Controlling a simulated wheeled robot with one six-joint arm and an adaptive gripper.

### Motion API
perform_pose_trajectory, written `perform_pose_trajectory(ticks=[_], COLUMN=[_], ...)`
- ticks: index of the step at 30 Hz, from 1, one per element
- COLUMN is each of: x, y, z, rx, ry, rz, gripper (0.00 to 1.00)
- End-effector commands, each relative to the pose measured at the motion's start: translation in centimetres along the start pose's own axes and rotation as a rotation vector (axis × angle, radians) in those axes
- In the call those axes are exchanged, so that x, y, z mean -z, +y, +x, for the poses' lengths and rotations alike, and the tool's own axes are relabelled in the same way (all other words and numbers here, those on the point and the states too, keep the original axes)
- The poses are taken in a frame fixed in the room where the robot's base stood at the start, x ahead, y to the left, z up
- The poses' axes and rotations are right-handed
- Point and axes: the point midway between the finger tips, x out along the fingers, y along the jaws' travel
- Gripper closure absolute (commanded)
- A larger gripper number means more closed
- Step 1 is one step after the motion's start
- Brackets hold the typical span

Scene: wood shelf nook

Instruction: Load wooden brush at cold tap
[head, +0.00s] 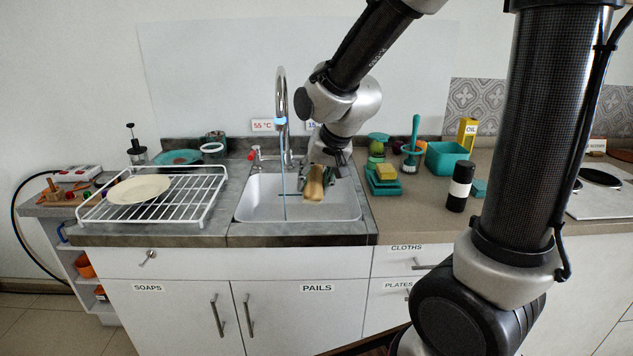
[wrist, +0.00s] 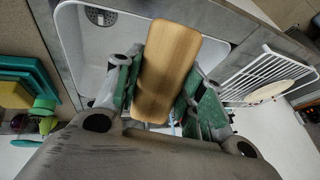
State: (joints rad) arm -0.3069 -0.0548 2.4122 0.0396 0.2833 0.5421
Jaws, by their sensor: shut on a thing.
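The wooden brush (head: 315,182) is held by my gripper (head: 322,176) above the right half of the white sink (head: 348,208). In the wrist view the brush (wrist: 166,72) lies between my gripper's green-padded fingers (wrist: 160,90), its flat wooden back facing the camera. Its bristles do not show. The tall chrome tap (head: 282,90) stands at the sink's back, with a thin stream of water falling left of the brush. A red 55 °C label (head: 263,125) is left of the spout. A blue label (head: 313,125), partly hidden by my arm, is right of it.
A white wire rack (head: 160,205) with a cream plate (head: 139,189) stands left of the sink. On the right counter are a teal tray with a yellow sponge (head: 386,172), a teal tub (head: 447,157) and a black bottle (head: 460,186).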

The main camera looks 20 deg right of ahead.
Motion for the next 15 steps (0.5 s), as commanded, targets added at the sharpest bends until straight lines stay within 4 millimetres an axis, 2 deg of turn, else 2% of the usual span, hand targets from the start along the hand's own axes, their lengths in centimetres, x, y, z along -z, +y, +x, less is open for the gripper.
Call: perform_pose_trajectory(ticks=[15], x=[3.4], y=[-2.4], z=[3.5], rx=[-0.001], ry=[-0.001], rz=[-0.001], gripper=[0.80])
